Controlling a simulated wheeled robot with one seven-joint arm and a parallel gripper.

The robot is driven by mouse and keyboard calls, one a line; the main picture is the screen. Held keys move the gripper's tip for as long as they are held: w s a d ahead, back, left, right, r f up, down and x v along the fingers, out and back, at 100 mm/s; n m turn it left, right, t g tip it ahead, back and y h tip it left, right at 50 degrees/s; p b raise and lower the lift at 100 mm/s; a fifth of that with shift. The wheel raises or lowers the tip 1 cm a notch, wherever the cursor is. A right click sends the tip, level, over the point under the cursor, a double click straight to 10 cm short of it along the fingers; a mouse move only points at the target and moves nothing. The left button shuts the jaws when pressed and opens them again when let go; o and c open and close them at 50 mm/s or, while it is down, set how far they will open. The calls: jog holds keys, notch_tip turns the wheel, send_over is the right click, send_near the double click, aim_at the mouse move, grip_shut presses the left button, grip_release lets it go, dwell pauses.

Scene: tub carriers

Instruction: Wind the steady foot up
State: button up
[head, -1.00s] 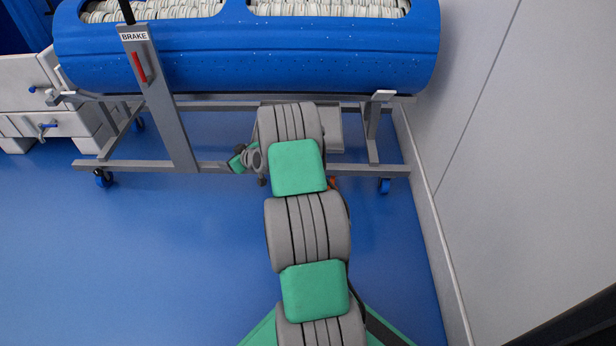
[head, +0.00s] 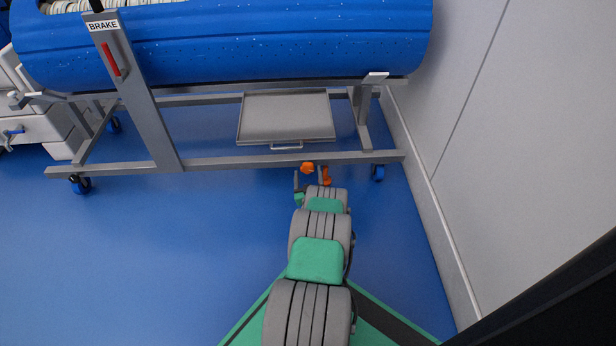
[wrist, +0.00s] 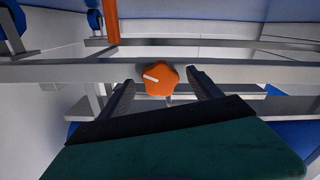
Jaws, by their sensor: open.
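An orange lobed knob (head: 308,168) sits at the front lower rail of the tub carrier, right of the rail's middle. It also shows in the wrist view (wrist: 161,79), with a white pointer mark toward the left. My gripper (head: 308,178) is open and empty just in front of the knob. In the wrist view the fingertips flank the knob, with gaps; whether they reach around it I cannot tell.
The grey carrier frame (head: 228,163) stands on caster wheels under a blue tub (head: 270,50). A red-handled BRAKE lever post (head: 135,95) is at left. A grey tray (head: 287,115) hangs behind the rail. A wall (head: 510,150) bounds the right; floor (head: 150,250) at left is clear.

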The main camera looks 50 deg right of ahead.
jog(key=shift+x, duration=0.8)
jog(key=shift+c, duration=0.4)
jog(key=c, duration=1.3)
jog(key=shift+m, duration=0.3)
